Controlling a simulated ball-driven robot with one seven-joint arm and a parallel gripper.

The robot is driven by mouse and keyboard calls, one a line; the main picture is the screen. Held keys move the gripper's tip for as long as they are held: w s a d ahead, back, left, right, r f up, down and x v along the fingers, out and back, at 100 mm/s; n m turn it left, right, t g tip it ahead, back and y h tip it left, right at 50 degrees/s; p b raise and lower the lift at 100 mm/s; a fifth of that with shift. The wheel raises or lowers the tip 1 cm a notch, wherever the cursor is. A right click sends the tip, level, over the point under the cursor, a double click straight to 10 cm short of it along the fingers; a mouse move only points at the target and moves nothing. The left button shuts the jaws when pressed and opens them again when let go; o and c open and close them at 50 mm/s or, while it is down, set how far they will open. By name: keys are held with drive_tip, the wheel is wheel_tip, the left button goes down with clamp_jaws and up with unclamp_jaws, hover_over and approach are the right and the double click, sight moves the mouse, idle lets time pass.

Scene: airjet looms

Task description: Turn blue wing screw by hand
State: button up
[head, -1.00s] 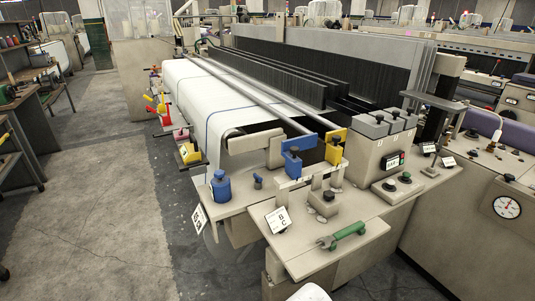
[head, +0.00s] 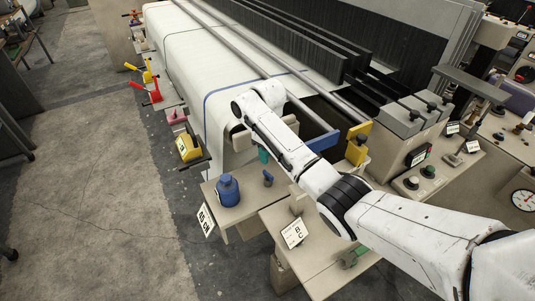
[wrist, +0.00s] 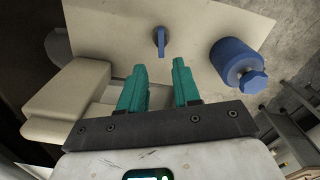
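The blue wing screw (head: 268,178) stands upright on the beige ledge (head: 244,208) at the near end of the loom. In the wrist view the wing screw (wrist: 160,41) is ahead of my gripper, in line with the gap between the fingers. My gripper (wrist: 160,78) has two teal fingers, spread apart with nothing between them. In the head view my gripper (head: 263,155) is partly hidden by my white arm, just behind the wing screw and apart from it.
A larger blue knob with a hex top (head: 228,190) stands left of the wing screw; it also shows in the wrist view (wrist: 237,63). A blue block (head: 322,142) and a yellow block (head: 357,145) are to the right. A green-handled wrench (head: 354,257) lies partly under my arm.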

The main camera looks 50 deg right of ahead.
sight(268, 173)
wheel_tip(268, 173, down, 8)
drive_tip(key=shift+s+f+b, duration=0.1)
drive_tip(key=shift+f+b, duration=0.05)
drive_tip(key=shift+b, duration=0.6)
drive_tip(key=shift+a+r+p, duration=0.1)
drive_tip(key=shift+r+p, duration=0.2)
drive_tip(key=shift+f, duration=0.1)
clamp_jaws()
